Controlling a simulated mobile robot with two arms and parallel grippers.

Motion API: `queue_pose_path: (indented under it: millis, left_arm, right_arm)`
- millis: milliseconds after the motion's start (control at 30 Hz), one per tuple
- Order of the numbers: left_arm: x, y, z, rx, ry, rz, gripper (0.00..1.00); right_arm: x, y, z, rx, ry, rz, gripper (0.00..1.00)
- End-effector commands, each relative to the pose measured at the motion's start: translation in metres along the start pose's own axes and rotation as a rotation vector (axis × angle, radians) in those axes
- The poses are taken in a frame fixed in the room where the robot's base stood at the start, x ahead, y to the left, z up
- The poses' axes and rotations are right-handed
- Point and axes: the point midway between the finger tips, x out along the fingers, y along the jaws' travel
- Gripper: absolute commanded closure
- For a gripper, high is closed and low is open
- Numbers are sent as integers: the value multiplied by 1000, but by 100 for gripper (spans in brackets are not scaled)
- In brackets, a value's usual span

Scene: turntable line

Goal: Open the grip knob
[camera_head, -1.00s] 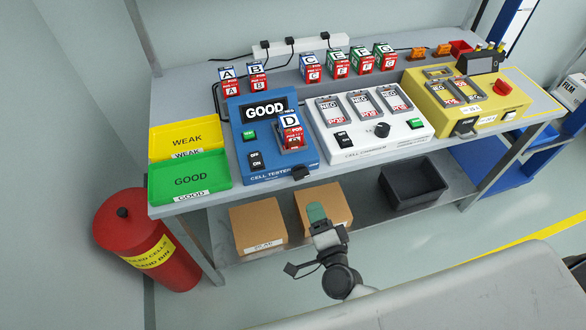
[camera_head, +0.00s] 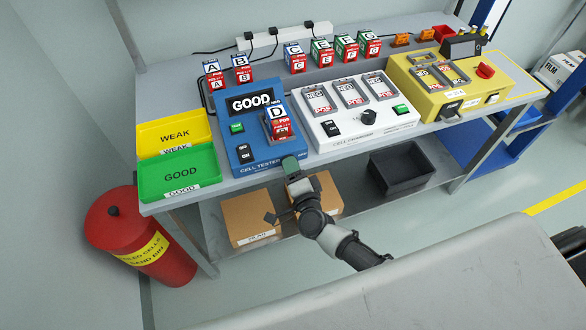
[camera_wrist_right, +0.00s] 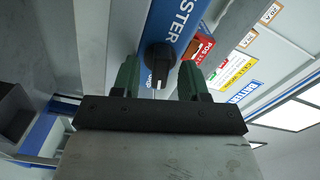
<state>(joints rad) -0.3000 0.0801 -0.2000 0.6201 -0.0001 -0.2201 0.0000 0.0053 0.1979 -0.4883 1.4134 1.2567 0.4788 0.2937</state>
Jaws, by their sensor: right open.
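The blue cell tester (camera_head: 243,152) stands on the bench, its display reading GOOD. A red and white cell marked D (camera_head: 281,123) sits in its slot. My right gripper (camera_head: 290,164) is at the tester's lower front corner, in front of the knob there, which it hides in the head view. In the right wrist view the black grip knob (camera_wrist_right: 158,57), with a white mark, shows between the green fingers of my right gripper (camera_wrist_right: 159,72). The fingers are open, one on each side, with visible gaps. My left gripper is not in view.
A white cell charger (camera_head: 352,135) and a yellow unit (camera_head: 412,91) stand to the right. Yellow WEAK (camera_head: 173,134) and green GOOD (camera_head: 180,175) trays lie left. Cardboard boxes (camera_head: 247,217) and a black bin (camera_head: 402,170) are on the lower shelf.

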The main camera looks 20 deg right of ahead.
Motion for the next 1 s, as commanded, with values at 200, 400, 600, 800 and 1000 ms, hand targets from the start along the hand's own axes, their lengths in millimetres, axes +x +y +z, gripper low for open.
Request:
queue_pose_path:
  millis: [200,400,600,800,1000]
  left_arm:
    - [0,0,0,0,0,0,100]
    - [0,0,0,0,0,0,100]
    - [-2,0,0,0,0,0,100]
    - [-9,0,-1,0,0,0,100]
    - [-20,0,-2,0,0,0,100]
  right_arm:
    - [0,0,0,0,0,0,81]
    - [0,0,0,0,0,0,100]
    - [0,0,0,-18,1,1,100]
    - [-1,-1,0,-100,0,2,100]
    - [-1,-2,-1,-252,0,4,100]
